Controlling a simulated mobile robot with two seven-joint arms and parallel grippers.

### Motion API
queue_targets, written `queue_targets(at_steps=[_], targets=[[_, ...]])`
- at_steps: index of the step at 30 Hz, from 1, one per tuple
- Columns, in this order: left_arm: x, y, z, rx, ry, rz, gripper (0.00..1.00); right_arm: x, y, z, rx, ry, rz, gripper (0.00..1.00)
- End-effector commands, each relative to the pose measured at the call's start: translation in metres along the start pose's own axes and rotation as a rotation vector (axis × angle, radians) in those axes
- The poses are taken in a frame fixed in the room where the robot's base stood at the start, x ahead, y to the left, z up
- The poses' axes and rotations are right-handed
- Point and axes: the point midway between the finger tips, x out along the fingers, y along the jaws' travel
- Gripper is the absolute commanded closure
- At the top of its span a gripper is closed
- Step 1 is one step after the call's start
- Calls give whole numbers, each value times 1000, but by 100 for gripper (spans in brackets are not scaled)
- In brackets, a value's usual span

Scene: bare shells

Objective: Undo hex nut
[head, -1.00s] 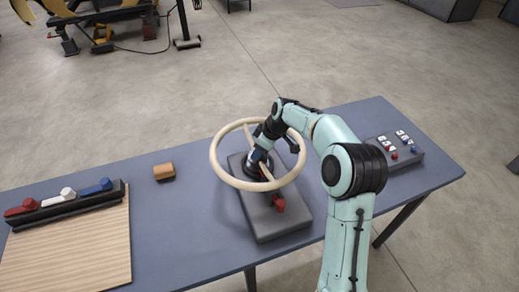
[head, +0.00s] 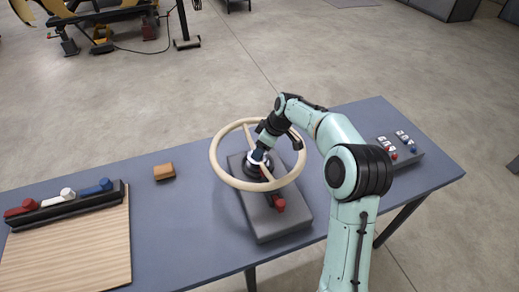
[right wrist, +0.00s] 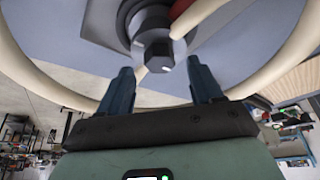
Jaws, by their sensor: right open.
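A cream steering wheel (head: 219,172) is mounted on a dark grey block (head: 270,222) on the table. In the right wrist view, the grey hex nut (right wrist: 158,56) sits at the hub, where the wheel's spokes (right wrist: 196,16) meet. My right gripper (right wrist: 161,82) is open, with its two dark blue fingers apart on either side below the nut in that picture; neither visibly grips it. In the head view, my right gripper (head: 262,158) is over the wheel's hub, and the wrist largely hides the nut. My left gripper is not in view.
A red part (head: 279,204) sticks out on the block. A brown block (head: 164,172), a tool rack (head: 70,211) and a wooden board (head: 75,250) are to the left. A button panel (head: 400,158) is at the right. Blue table surface between them is clear.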

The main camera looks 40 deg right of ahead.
Motion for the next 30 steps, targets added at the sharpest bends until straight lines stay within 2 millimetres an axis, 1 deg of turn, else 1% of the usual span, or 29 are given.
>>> queue_targets(at_steps=[1,9,12,15,20,30], targets=[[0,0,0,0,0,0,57,-12,0,0,0,2,4,35],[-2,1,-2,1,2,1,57,-74,1,-1,0,3,5,35],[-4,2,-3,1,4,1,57,-92,1,-1,0,3,5,35],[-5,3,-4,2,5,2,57,-104,1,-1,0,2,3,35],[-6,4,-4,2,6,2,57,-114,0,0,0,1,2,35],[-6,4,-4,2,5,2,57,-114,0,0,0,0,1,35]])
